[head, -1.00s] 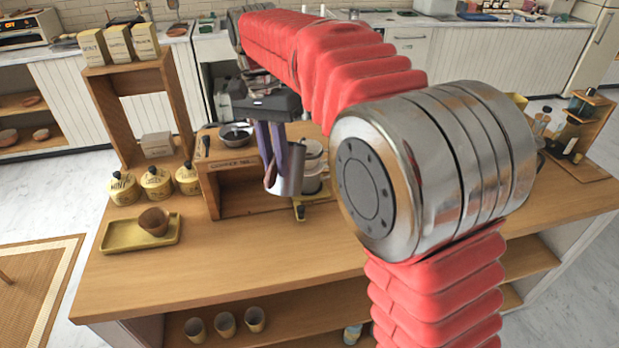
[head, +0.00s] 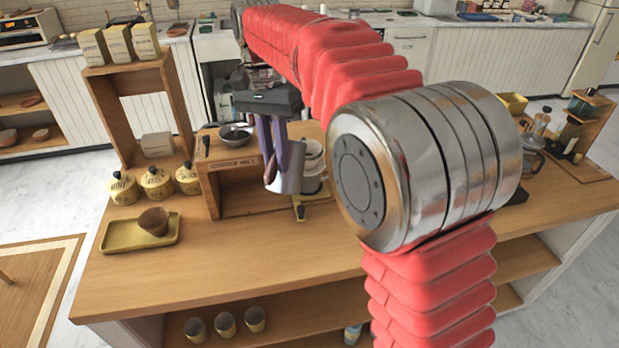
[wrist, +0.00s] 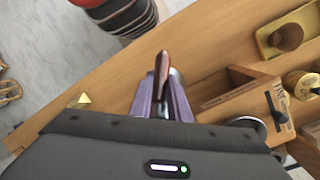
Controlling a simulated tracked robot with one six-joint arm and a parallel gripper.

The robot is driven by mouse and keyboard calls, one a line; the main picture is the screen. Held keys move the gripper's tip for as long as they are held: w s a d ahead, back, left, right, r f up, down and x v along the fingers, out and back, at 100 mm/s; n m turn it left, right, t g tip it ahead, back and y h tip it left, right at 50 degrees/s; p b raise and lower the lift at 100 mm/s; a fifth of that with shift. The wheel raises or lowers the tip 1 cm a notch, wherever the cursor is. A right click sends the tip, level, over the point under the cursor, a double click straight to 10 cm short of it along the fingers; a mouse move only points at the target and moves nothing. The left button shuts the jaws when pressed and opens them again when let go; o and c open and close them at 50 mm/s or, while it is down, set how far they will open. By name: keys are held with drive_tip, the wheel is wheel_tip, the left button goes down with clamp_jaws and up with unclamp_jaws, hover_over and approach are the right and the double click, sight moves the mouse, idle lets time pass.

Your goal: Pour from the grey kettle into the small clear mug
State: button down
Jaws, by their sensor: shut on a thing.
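My gripper (head: 276,160) is shut on the dark handle of the grey kettle (head: 291,172). The kettle hangs roughly upright beside the wooden stand, above the counter. In the wrist view the brown handle (wrist: 161,75) sits between my purple fingers, and only a sliver of the grey body (wrist: 178,78) shows behind them. I cannot pick out the small clear mug with certainty. A clear glass vessel (head: 533,156) stands at the right of the counter, partly behind my arm.
A wooden stand (head: 211,185) with a dark pan is left of the kettle. White stacked ware (head: 314,160) stands just behind it. Yellow jars (head: 157,183) and a yellow tray (head: 113,240) with a brown cup are at left. The front counter is clear. My arm hides the middle right.

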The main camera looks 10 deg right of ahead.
drive_tip(key=shift+w+r, duration=0.1)
drive_tip(key=shift+r, duration=0.05)
drive_tip(key=shift+d+r, duration=0.1)
drive_tip(key=shift+r, duration=0.15)
drive_tip(key=shift+w+r, duration=0.15)
idle(0.5)
drive_tip(key=shift+w+d+r+g+y, duration=0.15)
drive_tip(key=shift+r+g+y, duration=0.15)
drive_tip(key=shift+r+g, duration=0.2)
drive_tip(key=shift+f, duration=0.2)
idle(1.9)
drive_tip(key=shift+s+a+f+t, duration=0.15)
drive_tip(key=shift+s+f+t, duration=0.1)
drive_tip(key=shift+f, duration=0.15)
drive_tip(key=shift+s+a+f+t, duration=0.15)
drive_tip(key=shift+f+t, duration=0.1)
drive_tip(key=shift+f, duration=0.15)
drive_tip(key=shift+d+r, duration=0.1)
idle(1.2)
drive_tip(key=shift+w+r, duration=0.2)
drive_tip(key=shift+r, duration=0.1)
drive_tip(key=shift+r, duration=0.1)
idle(0.4)
